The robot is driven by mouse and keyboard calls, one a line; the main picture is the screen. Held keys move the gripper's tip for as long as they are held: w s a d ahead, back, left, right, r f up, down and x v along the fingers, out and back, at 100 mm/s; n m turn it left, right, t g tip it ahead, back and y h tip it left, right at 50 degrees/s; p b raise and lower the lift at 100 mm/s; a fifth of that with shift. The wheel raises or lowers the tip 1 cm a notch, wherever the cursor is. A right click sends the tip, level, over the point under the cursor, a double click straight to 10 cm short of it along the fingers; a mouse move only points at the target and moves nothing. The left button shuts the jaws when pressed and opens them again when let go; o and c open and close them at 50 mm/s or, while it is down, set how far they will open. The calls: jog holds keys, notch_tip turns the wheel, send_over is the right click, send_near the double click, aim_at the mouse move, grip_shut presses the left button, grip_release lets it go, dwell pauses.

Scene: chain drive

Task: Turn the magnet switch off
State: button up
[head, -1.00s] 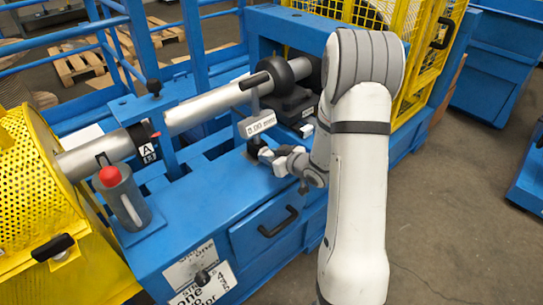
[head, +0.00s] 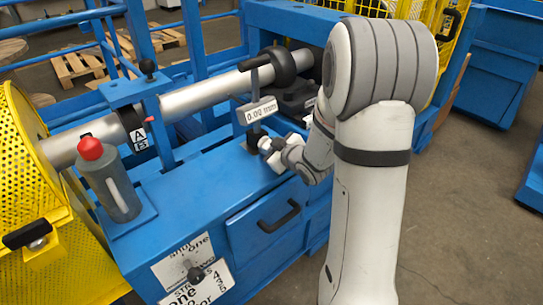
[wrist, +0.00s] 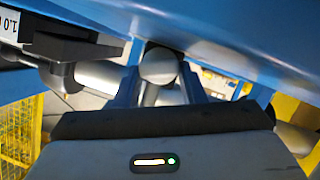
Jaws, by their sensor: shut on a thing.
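A gauge stand with a white display (head: 258,110) reading 0.00 mm stands upright on the blue bench beside the long shaft. Its dark base (head: 253,140) is partly hidden by my gripper. My gripper (head: 267,146) reaches this base from the right and is low over the bench. In the wrist view the two fingers (wrist: 158,88) are shut on a round grey knob (wrist: 158,66), which looks like the magnet switch. Which way the switch is turned cannot be made out.
The grey shaft (head: 205,100) runs behind the stand, with a black collar (head: 283,67) on it. A grey bottle with a red cap (head: 108,180) stands at the left. A drawer with a black handle (head: 279,217) is in front. Yellow mesh guards flank the bench.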

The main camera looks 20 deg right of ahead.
jog(key=shift+f+n+b, duration=0.2)
jog(key=shift+n+b, duration=0.2)
jog(key=shift+b, duration=0.45)
jog(key=shift+r+t+h, duration=0.15)
jog(key=shift+t+h, duration=0.15)
jog(key=o, duration=1)
jog(key=shift+r+p, duration=0.1)
jog(key=shift+p, duration=0.25)
